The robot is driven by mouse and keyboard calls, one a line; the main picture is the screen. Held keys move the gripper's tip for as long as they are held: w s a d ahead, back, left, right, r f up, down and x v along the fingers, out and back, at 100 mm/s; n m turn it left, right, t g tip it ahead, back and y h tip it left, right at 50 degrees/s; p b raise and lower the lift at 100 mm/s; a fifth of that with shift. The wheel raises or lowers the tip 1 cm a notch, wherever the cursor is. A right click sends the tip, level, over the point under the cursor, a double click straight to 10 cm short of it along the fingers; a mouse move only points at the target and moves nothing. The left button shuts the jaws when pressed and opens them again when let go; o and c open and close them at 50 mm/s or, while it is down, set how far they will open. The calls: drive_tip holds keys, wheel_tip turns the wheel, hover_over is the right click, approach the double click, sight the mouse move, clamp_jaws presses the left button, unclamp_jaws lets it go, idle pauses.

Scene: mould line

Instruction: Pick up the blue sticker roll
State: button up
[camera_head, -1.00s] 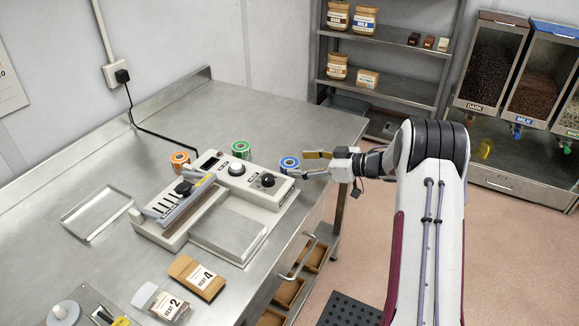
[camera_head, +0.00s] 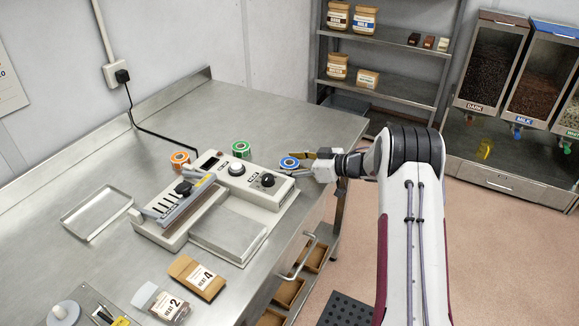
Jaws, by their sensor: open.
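The blue sticker roll (camera_head: 289,163) stands on the steel table, just behind the right end of the white machine. My gripper (camera_head: 299,165) reaches in from the right, its fingers open and pointing left at the roll. One finger shows beyond the roll's right side and the other on its near side. The roll appears to lie at the opening between the fingertips; whether they touch it I cannot tell.
A green roll (camera_head: 241,150) and an orange roll (camera_head: 180,161) stand farther left behind the white machine (camera_head: 255,189). An empty metal tray (camera_head: 97,214) and pouches (camera_head: 197,277) lie on the table. The table's right edge is below my arm.

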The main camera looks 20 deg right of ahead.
idle(0.4)
drive_tip(key=c, duration=1.1)
drive_tip(key=shift+c, duration=0.2)
drive_tip(key=shift+r, duration=0.1)
wheel_tip(320, 180, up, 10)
idle(0.3)
